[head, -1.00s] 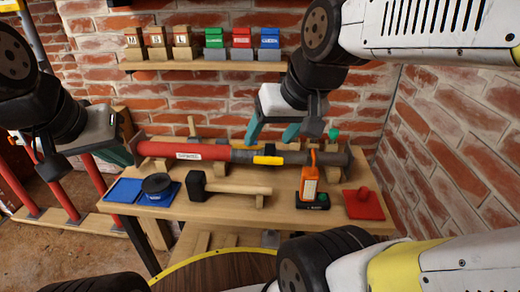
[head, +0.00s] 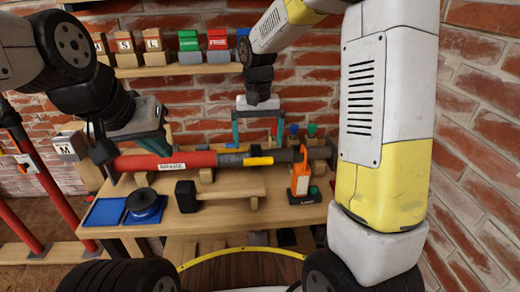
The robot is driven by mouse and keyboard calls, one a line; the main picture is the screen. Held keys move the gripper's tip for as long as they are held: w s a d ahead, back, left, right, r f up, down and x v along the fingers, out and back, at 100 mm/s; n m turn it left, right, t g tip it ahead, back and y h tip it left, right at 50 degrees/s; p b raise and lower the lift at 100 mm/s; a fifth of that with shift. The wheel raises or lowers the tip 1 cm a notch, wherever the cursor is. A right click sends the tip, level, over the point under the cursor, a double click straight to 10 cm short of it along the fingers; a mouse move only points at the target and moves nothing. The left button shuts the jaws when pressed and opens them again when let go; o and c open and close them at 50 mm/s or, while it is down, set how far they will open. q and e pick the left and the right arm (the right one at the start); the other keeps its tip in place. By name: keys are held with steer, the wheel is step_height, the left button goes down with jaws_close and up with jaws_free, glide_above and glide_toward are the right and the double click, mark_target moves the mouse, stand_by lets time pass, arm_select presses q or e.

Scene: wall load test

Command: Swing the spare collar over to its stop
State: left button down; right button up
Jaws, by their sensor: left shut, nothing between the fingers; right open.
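A long red tube (head: 190,160) with a white label lies across wooden supports on the bench. Toward its right are a grey collar-like band (head: 232,158), a yellow piece (head: 259,161) and a dark end section (head: 319,154). I cannot tell for certain which part is the spare collar or its stop. My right gripper (head: 257,141) is open and empty, its teal fingers pointing down just above or behind the tube near the yellow piece. My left gripper (head: 156,150) is shut and empty, close above the tube's left part; whether it touches is unclear.
An orange device (head: 300,180) stands in front of the tube's right part. A black-headed mallet (head: 187,197) and a blue tray with a black disc (head: 143,200) lie in front. A shelf (head: 180,69) with several small boxes hangs behind. My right arm hides the bench's right end.

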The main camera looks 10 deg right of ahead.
mark_target(258, 159)
step_height(258, 159, down, 7)
steer(key=shift+f, duration=0.1)
stand_by(0.3)
steer(key=shift+c, duration=0.2)
steer(key=c, duration=2)
steer(key=shift+o, duration=0.2)
steer(key=shift+w+r+g, duration=1)
steer(key=shift+r+g, duration=0.05)
steer(key=shift+g, duration=0.35)
steer(key=shift+w+r, duration=0.5)
steer(key=shift+r, duration=0.05)
steer(key=shift+w+r, duration=0.3)
steer(key=shift+w, duration=0.3)
steer(key=shift+w+r, duration=0.3)
steer(key=shift+w, duration=0.3)
